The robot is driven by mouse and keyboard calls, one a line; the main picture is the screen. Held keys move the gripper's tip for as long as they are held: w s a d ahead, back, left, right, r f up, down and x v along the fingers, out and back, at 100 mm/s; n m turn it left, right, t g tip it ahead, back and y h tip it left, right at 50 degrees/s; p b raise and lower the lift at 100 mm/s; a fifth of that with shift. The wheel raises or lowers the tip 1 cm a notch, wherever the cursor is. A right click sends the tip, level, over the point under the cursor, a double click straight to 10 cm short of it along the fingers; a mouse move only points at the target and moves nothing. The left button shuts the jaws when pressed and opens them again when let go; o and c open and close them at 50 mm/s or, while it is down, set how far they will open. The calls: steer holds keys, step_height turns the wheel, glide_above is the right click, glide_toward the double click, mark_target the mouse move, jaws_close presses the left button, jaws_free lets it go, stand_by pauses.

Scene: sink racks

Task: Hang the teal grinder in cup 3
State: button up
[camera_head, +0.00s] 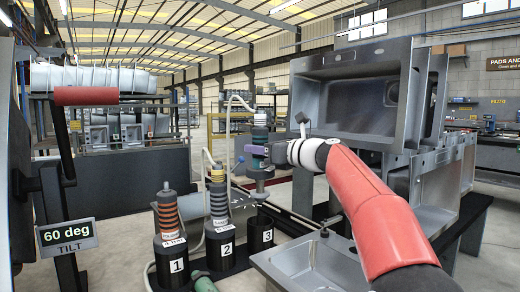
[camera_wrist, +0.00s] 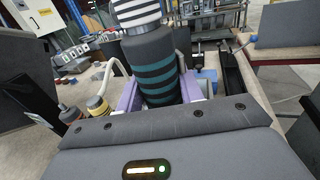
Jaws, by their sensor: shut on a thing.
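The teal grinder (camera_head: 260,137) is a dark upright cylinder with teal bands and a cable at its top. My gripper (camera_head: 250,152) is shut on its body. In the wrist view the grinder (camera_wrist: 155,70) stands between the purple fingers of my gripper (camera_wrist: 157,92). Cup 3 (camera_head: 263,238) is a black cup with a white number label, at the right end of the cup row. The grinder's lower end shows just above cup 3's rim in the head view; whether it is exactly over the opening I cannot tell. Cup 3 is hidden in the wrist view.
Cup 1 (camera_head: 174,266) holds an orange-banded grinder (camera_head: 167,211), and cup 2 (camera_head: 226,250) holds a yellow-topped one (camera_head: 218,196). A steel sink (camera_head: 305,262) lies right of cup 3. A large tilted sink (camera_head: 350,95) stands behind. A red-handled tilt lever (camera_head: 86,96) is at left.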

mark_target(260, 193)
steer(key=shift+r, duration=0.1)
step_height(260, 193, down, 11)
steer(key=b, duration=0.8)
steer(key=shift+f, duration=0.35)
stand_by(1.8)
steer(key=shift+f, duration=0.55)
steer(key=o, duration=1.3)
steer(key=shift+s, duration=0.1)
steer(key=shift+o, duration=0.2)
steer(key=shift+f, duration=0.2)
steer(key=shift+b+v, duration=0.55)
steer(key=shift+v, duration=3.35)
